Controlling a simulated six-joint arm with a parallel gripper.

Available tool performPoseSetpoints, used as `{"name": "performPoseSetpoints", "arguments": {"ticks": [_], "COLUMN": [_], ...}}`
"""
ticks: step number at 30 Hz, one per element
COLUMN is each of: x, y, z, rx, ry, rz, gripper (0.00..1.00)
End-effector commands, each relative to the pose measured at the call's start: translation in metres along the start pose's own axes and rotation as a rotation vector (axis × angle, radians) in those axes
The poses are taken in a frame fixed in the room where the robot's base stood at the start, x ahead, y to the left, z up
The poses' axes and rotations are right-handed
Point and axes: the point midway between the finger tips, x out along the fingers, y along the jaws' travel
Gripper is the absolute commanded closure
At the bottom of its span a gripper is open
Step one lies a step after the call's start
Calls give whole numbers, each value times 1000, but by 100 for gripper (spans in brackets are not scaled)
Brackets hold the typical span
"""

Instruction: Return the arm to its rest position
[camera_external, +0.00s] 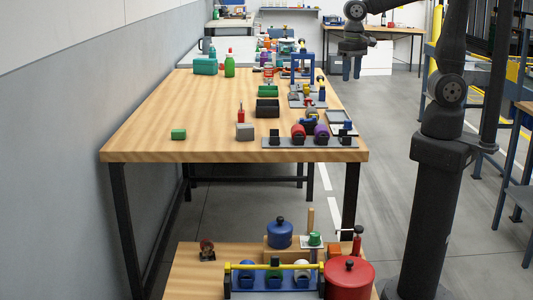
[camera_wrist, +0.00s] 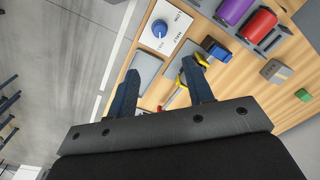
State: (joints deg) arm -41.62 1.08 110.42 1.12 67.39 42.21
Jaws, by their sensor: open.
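My gripper (camera_external: 351,75) hangs fingers-down in the external view, in the air near the right edge of the long wooden table (camera_external: 160,110). In the wrist view my gripper (camera_wrist: 160,72) shows two blue fingers spread apart with nothing held between them. Past the fingers lie the table edge, a grey tray (camera_wrist: 148,66) and a white panel with a blue knob (camera_wrist: 160,28). A yellow and a red tool-like item show beyond the finger on the right, partly hidden by it.
A rack with a red cylinder (camera_external: 298,131) and a purple cylinder (camera_external: 321,132) stands at the table's near right. A grey block (camera_external: 245,132), a green block (camera_external: 179,134) and a black bin (camera_external: 267,109) are also there. The table's left part is mostly clear.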

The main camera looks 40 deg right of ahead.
Motion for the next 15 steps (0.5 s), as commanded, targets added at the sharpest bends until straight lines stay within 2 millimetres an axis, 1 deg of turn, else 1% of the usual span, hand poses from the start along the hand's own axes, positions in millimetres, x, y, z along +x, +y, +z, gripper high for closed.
{"name": "performPoseSetpoints", "arguments": {"ticks": [1,15], "x": [10,101], "y": [1,1], "z": [1,1], "rx": [0,0], "ry": [-5,-6], "rz": [4,5], "gripper": [53,53]}}
